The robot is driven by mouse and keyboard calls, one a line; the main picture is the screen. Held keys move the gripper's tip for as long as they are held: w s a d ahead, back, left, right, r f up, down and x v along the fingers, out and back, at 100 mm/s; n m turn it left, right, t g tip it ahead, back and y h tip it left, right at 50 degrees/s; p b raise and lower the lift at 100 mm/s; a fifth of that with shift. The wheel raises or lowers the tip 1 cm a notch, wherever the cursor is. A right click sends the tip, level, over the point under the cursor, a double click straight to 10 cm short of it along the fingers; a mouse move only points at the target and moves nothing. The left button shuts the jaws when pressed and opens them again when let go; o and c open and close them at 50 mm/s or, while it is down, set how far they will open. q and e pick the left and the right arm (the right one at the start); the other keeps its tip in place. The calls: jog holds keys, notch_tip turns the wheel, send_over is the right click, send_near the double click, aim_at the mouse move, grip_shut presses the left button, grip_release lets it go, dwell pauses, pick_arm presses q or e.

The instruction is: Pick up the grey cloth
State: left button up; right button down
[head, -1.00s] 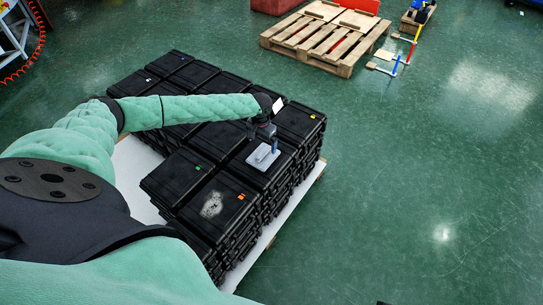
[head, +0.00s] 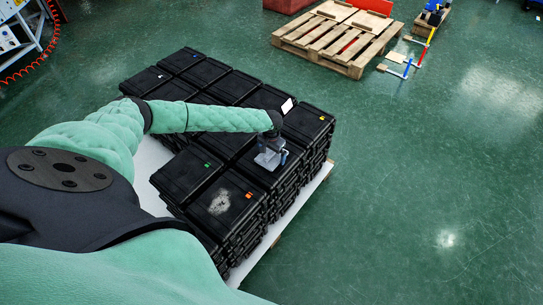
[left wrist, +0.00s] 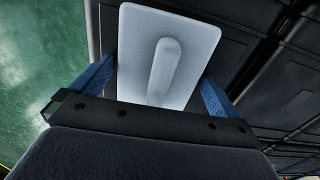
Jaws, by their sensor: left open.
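The grey thing (head: 264,164) that fits the grey cloth lies on top of a black case in the stack. In the left wrist view it is a pale grey flat plate (left wrist: 135,50) with rounded corners and a raised ridge along its middle, looking more like a stiff pad with a handle than loose cloth. My left gripper (head: 271,153) is right above it, pointing down. Its blue fingers (left wrist: 155,90) are open, one on each side of the ridge. I cannot tell whether they touch it. My right gripper is not in view.
Stacked black cases (head: 190,176) with small coloured tags stand on a white base (head: 262,249). One case top has a whitish dusty patch (head: 220,203). A wooden pallet (head: 335,42) stands farther back. Green floor at the right is clear.

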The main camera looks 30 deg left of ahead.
aim_at(273, 153)
pick_arm(q)
jog(key=c, duration=0.7)
jog(key=shift+r, duration=0.1)
jog(key=shift+r, duration=0.2)
jog(key=r, duration=0.2)
jog(key=d+r+b, duration=0.1)
jog(key=shift+r, duration=0.4)
jog(key=s+d+r+b, duration=0.1)
jog(key=d+r, duration=0.5)
jog(key=d, duration=0.4)
jog(key=shift+s+d+r+b, duration=0.3)
jog(key=shift+r+b, duration=0.05)
jog(key=shift+b, duration=0.05)
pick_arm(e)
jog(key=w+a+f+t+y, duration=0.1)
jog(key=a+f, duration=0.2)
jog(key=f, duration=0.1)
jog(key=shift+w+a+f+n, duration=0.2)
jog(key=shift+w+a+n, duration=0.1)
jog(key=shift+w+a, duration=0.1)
